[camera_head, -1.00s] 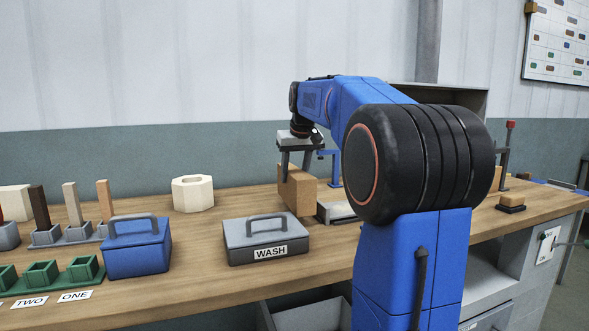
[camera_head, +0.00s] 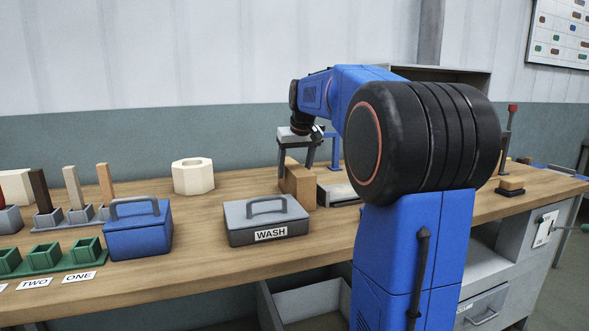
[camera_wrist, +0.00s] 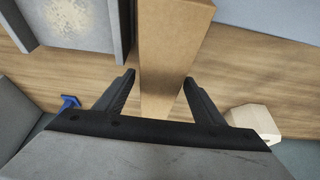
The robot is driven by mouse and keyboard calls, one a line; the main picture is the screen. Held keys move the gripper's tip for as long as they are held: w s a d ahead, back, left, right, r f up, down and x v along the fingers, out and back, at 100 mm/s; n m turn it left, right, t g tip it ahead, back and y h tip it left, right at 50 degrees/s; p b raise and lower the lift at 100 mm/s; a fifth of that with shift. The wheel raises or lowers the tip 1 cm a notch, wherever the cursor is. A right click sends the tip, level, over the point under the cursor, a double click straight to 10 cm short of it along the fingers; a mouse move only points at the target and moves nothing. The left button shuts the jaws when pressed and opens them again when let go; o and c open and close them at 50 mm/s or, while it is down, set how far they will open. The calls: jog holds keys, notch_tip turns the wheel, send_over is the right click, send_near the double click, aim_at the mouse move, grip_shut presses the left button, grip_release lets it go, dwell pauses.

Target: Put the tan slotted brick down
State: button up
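The tan slotted brick (camera_head: 299,188) stands upright on the wooden bench, just right of and behind the grey WASH box. It also shows in the wrist view (camera_wrist: 172,45), running down between the fingers. My gripper (camera_head: 296,172) is above the brick and points down. In the wrist view my gripper's fingers (camera_wrist: 158,80) are spread on either side of the brick, with a gap visible at the left finger. The gripper looks open and not clamped. The brick's slot cannot be made out clearly.
The grey WASH box (camera_head: 266,222) stands close in front left of the brick. A grey tray-like fixture (camera_head: 338,194) is close on its right. A cream hexagonal block (camera_head: 193,177), a blue box (camera_head: 138,232) and a green holder (camera_head: 45,257) stand further left.

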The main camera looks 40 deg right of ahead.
jog(key=shift+r, duration=0.1)
jog(key=shift+o, duration=0.3)
jog(key=v, duration=1.7)
jog(key=x, duration=1.7)
grip_shut()
